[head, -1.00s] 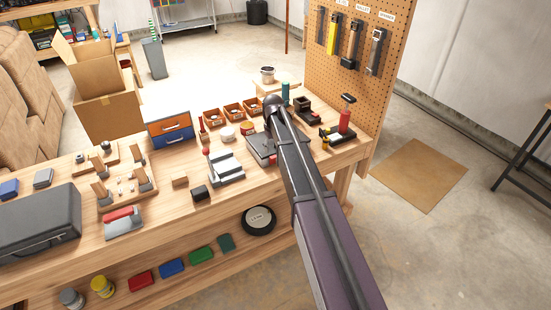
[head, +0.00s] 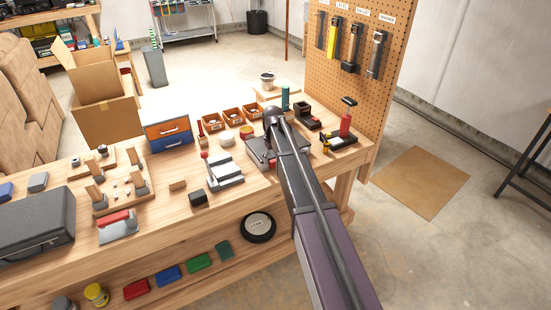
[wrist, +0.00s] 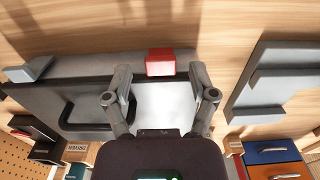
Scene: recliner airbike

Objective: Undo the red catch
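The red catch (wrist: 160,62) is a small red block on the edge of a grey fixture in the wrist view. A dark bar runs along the fixture on both sides of it. The grey fixture (wrist: 62,100) has a black handle-like loop on its left part. My gripper (wrist: 160,88) is open and empty above the fixture. The red block lies between the lines of its two fingers, just beyond the tips; contact cannot be told. In the head view the grey fixture (head: 258,153) is partly hidden behind my arm, and my gripper is hidden.
A grey stepped block (head: 224,175) stands left of the fixture, with a small black block (head: 198,198) beside it. A black and red tool (head: 345,130) stands at right, near the pegboard (head: 385,80).

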